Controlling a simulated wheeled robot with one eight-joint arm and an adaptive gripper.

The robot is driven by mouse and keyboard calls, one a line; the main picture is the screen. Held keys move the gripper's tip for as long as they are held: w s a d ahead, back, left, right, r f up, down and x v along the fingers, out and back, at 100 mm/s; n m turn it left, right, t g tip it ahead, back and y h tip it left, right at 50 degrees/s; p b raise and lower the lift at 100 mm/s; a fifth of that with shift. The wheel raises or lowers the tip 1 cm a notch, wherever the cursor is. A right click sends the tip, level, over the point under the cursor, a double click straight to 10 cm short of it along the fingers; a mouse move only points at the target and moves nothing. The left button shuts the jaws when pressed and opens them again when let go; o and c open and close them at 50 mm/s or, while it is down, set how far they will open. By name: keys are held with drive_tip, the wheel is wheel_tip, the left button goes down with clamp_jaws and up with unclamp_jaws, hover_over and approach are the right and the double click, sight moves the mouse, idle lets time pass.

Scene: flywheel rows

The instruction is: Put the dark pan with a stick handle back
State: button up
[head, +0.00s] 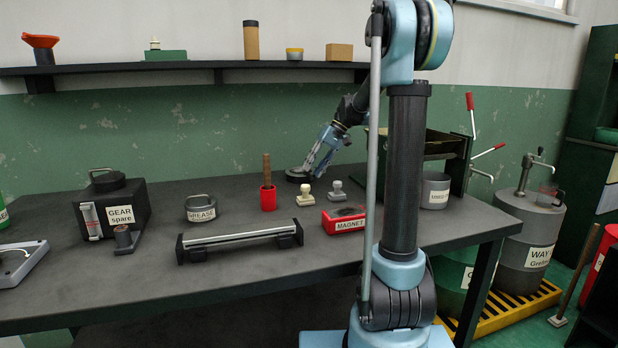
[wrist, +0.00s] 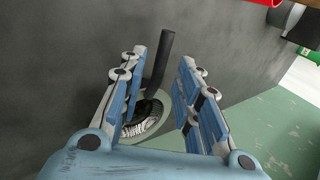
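The dark pan (head: 297,175) sits at the back of the grey bench, close to the green wall, just below my gripper (head: 312,165). In the wrist view, the pan's dark round body (wrist: 143,118) shows low between the fingers, with its dark stick handle (wrist: 166,60) rising past the left finger. My gripper (wrist: 163,90) is open, with one finger on each side of the pan. I cannot tell whether a finger touches it. Part of the pan is hidden behind the left finger and the gripper's body.
Nearby on the bench (head: 160,285) stand a red cup with a wooden handle (head: 268,195), two small stamps (head: 305,197), a red MAGNET box (head: 343,219) and a GREASE tin (head: 201,210). A rail fixture (head: 240,240) lies in front. A shelf (head: 180,68) runs above.

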drive_tip(key=v, duration=0.7)
drive_tip(key=shift+d+r, duration=0.15)
drive_tip(key=shift+r, duration=0.15)
